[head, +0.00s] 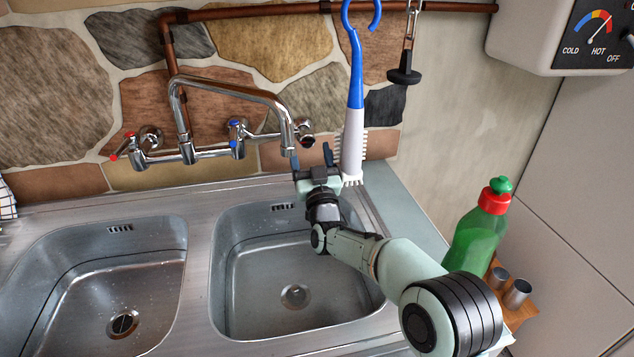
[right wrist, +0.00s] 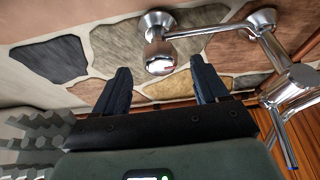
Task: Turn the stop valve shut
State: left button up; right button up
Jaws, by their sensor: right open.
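The stop valve (head: 307,136) is a small chrome knob at the right end of the wall tap's pipework, beside the spout. In the right wrist view the knob (right wrist: 160,58) shows a small red mark on its face. My right gripper (head: 311,160) is open, just below and in front of the knob in the head view. In the right wrist view my fingers (right wrist: 161,75) stand apart, with the knob beyond and between their tips; no contact shows. My left gripper is not in view.
The chrome tap (head: 188,148) has red and blue handles. A blue-and-white brush (head: 354,110) hangs close right of my gripper, and a black plug (head: 404,75) hangs beyond. The sink basins (head: 275,250) are empty. A green bottle (head: 477,240) stands right of my arm.

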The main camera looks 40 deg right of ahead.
jog(key=v, duration=0.8)
jog(key=shift+s+a, duration=0.15)
jog(key=shift+s, duration=0.1)
jog(key=shift+f, duration=0.15)
